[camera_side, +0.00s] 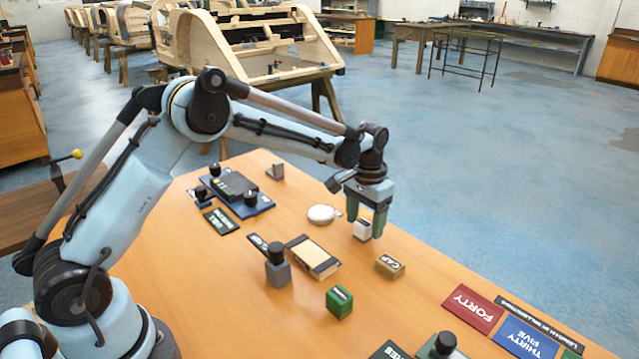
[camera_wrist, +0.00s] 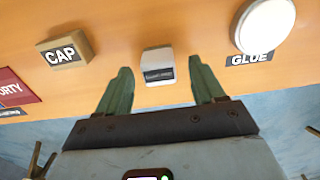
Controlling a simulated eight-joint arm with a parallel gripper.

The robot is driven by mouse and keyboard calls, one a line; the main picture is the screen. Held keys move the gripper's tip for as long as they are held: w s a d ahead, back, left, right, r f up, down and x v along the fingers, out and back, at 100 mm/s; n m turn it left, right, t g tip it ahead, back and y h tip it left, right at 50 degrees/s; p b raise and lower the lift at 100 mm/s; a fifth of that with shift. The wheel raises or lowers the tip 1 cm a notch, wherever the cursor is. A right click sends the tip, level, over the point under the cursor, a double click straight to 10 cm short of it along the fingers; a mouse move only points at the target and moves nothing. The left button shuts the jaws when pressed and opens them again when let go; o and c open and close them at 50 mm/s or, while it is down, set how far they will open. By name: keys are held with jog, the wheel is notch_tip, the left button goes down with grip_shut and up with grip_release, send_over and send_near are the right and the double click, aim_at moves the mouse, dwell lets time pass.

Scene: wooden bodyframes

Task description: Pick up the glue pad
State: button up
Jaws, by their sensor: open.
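A white round pad (camera_wrist: 266,24) lies at the upper right of the wrist view, partly over a dark label reading GLUE (camera_wrist: 250,59). In the side view the white round pad (camera_side: 322,214) lies flat on the table, left of my gripper (camera_side: 366,226). My gripper points down with its jaws open. In the wrist view my gripper (camera_wrist: 160,66) has a small white and grey block (camera_wrist: 158,66) with a dark label between its fingertips in the picture. The same block (camera_side: 362,230) shows behind the fingers in the side view; I cannot tell whether they touch it.
A tan block labelled CAP (camera_side: 390,267) and a green block (camera_side: 340,301) stand nearer the camera. A grey block with a black knob (camera_side: 278,268) and a cream pad (camera_side: 313,256) are to the left. Red FORTY (camera_side: 473,309) and blue THIRTY FIVE (camera_side: 527,337) plates lie at right.

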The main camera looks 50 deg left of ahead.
aim_at(367, 226)
jog(key=shift+f, duration=0.75)
jog(key=shift+c, duration=0.5)
jog(key=c, duration=0.9)
jog(key=shift+r, duration=0.1)
jog(key=shift+c, duration=0.2)
jog(key=shift+r, duration=0.45)
jog(key=r, duration=0.2)
jog(key=d+r, duration=0.1)
jog(key=shift+s+r, duration=0.35)
jog(key=shift+r, duration=0.05)
jog(key=s+d+r, duration=0.5)
jog(key=d+r, duration=0.1)
jog(key=d, duration=0.3)
jog(key=shift+s, duration=0.25)
jog(key=shift+r, duration=0.1)
